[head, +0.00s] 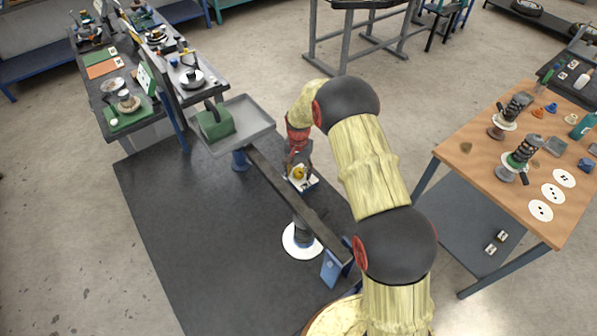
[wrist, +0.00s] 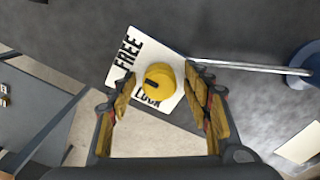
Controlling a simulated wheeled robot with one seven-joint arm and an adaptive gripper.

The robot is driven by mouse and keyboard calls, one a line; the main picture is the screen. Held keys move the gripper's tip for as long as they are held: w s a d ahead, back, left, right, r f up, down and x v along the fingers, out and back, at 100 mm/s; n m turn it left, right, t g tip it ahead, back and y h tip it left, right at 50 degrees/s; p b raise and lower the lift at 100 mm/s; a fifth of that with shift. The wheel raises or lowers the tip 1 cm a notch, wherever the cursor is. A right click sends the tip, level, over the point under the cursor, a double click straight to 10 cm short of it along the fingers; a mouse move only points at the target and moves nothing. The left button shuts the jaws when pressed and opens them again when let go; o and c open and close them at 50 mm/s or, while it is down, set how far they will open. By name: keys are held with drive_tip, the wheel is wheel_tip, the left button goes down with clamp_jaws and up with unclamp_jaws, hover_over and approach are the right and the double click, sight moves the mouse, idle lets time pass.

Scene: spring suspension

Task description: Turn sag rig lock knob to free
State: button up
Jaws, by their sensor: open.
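The lock knob (wrist: 159,81) is yellow and round with a dark pointer mark. It sits on a white plate (wrist: 120,72) printed FREE and LOCK. In the wrist view the dark mark lies on the side of the knob towards the word LOCK. My gripper (wrist: 157,95) is open, with one finger on each side of the knob in the picture; I cannot tell whether either touches it. In the head view the knob (head: 298,173) shows small below my gripper (head: 299,160), next to the dark beam of the rig (head: 265,172).
A grey tray (head: 255,118) with a green block (head: 214,124) is at the beam's far end. A white disc (head: 295,248) lies under the beam. A wooden table (head: 470,190) with spring parts stands at right. The dark mat (head: 190,240) is clear at left.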

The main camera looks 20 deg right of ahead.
sight(299, 171)
wheel_tip(299, 171, up, 12)
idle(0.7)
idle(0.4)
